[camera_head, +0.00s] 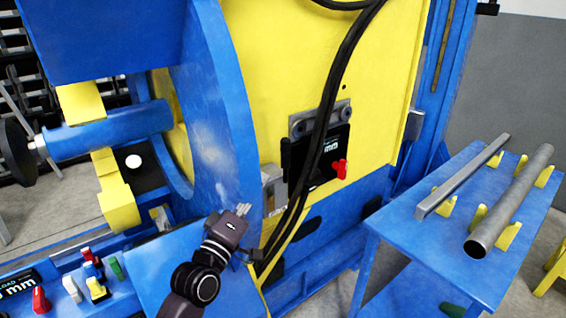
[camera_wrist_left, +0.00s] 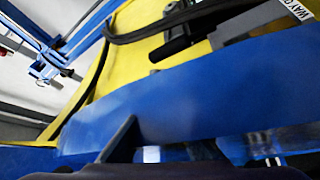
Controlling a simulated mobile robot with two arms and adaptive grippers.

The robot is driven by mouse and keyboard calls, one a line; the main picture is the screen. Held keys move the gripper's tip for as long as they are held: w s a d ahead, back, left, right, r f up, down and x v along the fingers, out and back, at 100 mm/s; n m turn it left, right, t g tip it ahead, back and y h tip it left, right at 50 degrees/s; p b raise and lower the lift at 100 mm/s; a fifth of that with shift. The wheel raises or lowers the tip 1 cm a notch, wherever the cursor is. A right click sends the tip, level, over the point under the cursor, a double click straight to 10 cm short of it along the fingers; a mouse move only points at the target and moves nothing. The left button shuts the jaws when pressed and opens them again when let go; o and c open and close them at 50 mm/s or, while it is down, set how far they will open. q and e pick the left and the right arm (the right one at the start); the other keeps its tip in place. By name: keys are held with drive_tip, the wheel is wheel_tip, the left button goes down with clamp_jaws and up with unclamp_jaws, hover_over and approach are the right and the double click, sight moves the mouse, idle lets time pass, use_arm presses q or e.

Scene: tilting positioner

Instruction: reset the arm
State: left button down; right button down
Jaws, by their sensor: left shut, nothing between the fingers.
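My left gripper (camera_head: 243,210) is at the lower middle of the head view, shut and empty. It is close in front of the lower part of the positioner's blue curved plate (camera_head: 212,105); I cannot tell whether they touch. My dark left arm reaches up to it from the bottom edge. In the left wrist view, a dark finger (camera_wrist_left: 122,140) stands against a broad blue surface (camera_wrist_left: 200,95) that fills the middle. My right gripper is in neither view.
The yellow positioner body (camera_head: 285,75) has hanging black cables (camera_head: 325,115) and a red handle (camera_head: 340,168). A blue table (camera_head: 435,245) at right holds a pipe (camera_head: 510,205) and a bar (camera_head: 465,178).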

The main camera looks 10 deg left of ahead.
use_arm(q)
drive_tip(key=s+d+f+m+g, duration=0.35)
drive_tip(key=s+f, duration=0.25)
drive_tip(key=f, duration=0.4)
drive_tip(key=s+d+f+m+g, duration=0.2)
drive_tip(key=s+f+m+g, duration=0.3)
drive_tip(key=f, duration=0.5)
drive_tip(key=s+a+f+m+g+y, duration=0.2)
drive_tip(key=s+f+g, duration=0.25)
drive_tip(key=s, duration=0.85)
drive_tip(key=s+a+f+m+g+y, duration=0.2)
drive_tip(key=s+a+f+g, duration=0.3)
drive_tip(key=s, duration=0.7)
wheel_tip(320, 180, down, 29)
drive_tip(key=s+d, duration=0.2)
drive_tip(key=s, duration=0.1)
drive_tip(key=s+a+f+g, duration=0.1)
drive_tip(key=s+a+f, duration=0.2)
drive_tip(key=s+f, duration=1.1)
drive_tip(key=shift+s+f+g, duration=0.2)
drive_tip(key=shift+s+g, duration=0.1)
drive_tip(key=shift+s, duration=0.85)
